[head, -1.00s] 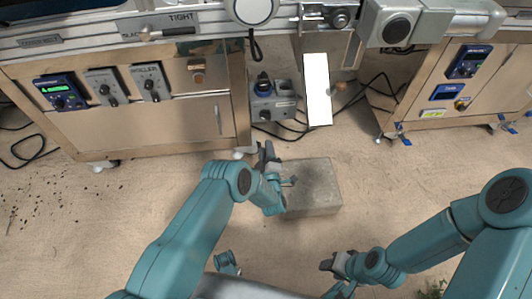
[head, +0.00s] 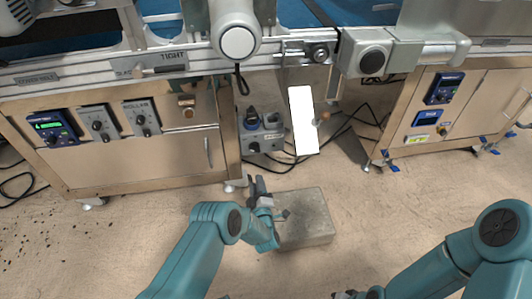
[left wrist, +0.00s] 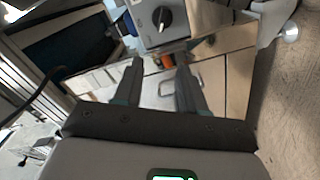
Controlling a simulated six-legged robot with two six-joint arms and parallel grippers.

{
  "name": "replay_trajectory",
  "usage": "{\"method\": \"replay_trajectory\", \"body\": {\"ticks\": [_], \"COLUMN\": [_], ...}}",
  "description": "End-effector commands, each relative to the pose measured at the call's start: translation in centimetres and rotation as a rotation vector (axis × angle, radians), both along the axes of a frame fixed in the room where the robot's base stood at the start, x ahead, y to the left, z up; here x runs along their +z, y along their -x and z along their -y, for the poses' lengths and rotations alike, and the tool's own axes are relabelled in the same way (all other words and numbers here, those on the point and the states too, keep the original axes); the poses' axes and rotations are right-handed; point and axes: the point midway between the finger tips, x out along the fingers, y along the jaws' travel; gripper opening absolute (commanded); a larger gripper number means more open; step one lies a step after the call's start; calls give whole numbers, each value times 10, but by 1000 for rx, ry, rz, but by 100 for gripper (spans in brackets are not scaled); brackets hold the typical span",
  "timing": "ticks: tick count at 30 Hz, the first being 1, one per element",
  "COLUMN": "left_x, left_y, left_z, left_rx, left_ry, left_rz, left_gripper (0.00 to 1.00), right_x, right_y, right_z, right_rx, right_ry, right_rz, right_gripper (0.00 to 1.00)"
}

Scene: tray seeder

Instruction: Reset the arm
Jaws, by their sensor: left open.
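My left gripper (head: 258,187) is in front of the seeder machine, beside the upper left corner of a grey block on the floor. Its jaws are open, and no object shows in them. In the left wrist view the two dark fingers (left wrist: 160,78) stand apart, with the machine's steel front and a knob behind the gap. My right arm comes in from the lower right. Only a dark tip of my right gripper (head: 346,295) shows at the bottom edge, so its jaws cannot be judged.
The grey block (head: 307,220) lies right of my left gripper. The steel cabinet (head: 140,158) with control boxes stands left, another cabinet (head: 455,115) right. A small grey box (head: 262,138), a white panel (head: 303,120) and cables lie between them.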

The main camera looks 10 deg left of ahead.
Motion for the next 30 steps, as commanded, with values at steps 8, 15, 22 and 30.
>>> {"method": "replay_trajectory", "body": {"ticks": [8, 15, 22, 30], "left_x": [12, 72, 48, 9], "left_y": [-8, -15, 60, 235], "left_z": [-15, -75, -68, -6], "left_rx": [24, 45, -217, -721], "left_ry": [0, 2, -28, -96], "left_rz": [20, -15, -499, -1071], "left_gripper": [40, 40, 40, 40], "right_x": [0, 0, 0, 0], "right_y": [0, 0, 0, 0], "right_z": [0, 0, 0, 0], "right_rx": [0, 0, 0, 0], "right_ry": [0, 0, 0, 0], "right_rz": [0, 0, 0, 0], "right_gripper": [43, 43, 43, 43]}}
